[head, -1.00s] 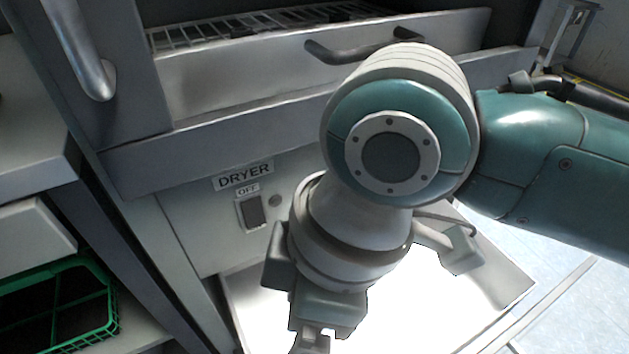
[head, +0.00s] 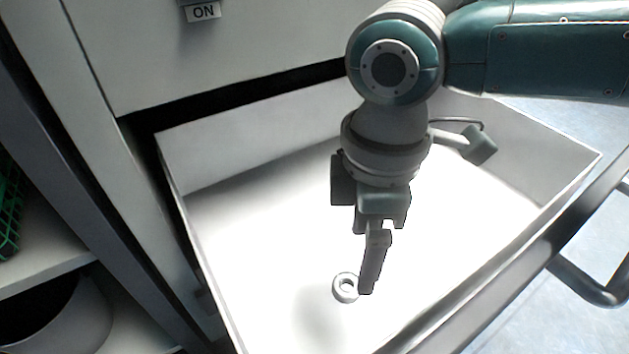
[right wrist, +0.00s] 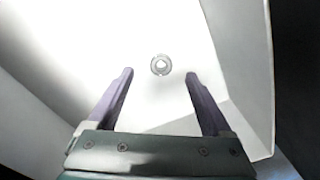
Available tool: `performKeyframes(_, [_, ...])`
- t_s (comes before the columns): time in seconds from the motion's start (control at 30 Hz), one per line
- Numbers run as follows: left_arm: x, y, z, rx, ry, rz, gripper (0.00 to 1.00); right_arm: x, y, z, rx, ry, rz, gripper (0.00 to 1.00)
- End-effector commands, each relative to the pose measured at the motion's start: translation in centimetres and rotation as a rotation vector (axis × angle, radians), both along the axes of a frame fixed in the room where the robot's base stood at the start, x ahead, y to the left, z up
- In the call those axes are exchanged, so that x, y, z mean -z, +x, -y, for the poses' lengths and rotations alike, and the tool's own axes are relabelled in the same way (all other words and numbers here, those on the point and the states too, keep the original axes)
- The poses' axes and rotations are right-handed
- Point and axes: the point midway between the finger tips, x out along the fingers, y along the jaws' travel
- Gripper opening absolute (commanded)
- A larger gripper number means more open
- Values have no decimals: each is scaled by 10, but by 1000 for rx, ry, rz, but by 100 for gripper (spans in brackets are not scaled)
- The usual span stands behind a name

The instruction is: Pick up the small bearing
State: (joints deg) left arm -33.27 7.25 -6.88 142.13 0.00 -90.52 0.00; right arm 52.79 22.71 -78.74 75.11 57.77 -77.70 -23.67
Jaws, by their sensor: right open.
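The small bearing (head: 345,288) is a pale metal ring on the white floor of an open drawer (head: 250,165). In the right wrist view the bearing (right wrist: 161,65) lies beyond the two fingertips and between their lines. My right gripper (right wrist: 158,75) is open and empty, with its fingers pointing at the bearing. In the head view my right gripper (head: 368,285) reaches down into the drawer, and one finger overlaps the bearing's right edge. I cannot tell the height left between the fingers and the bearing. My left gripper is not in view.
The drawer's walls surround the gripper, and its front edge (head: 500,262) has a dark handle (head: 595,290) at the right. A green crate (head: 10,210) is on a shelf at the far left. The drawer floor around the bearing is clear.

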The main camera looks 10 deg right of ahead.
Motion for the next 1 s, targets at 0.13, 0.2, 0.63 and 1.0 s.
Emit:
performKeyframes(0.13, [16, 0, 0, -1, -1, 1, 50, 21, 0, -1, 0, 2, 0, 84])
performKeyframes(0.2, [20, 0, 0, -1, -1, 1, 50, 25, 0, -3, 0, 1, 0, 84])
performKeyframes(0.63, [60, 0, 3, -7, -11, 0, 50, 69, 0, -12, 0, 1, 0, 84])
performKeyframes(1.0, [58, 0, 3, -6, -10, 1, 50, 68, 0, -12, 0, 2, 0, 58])
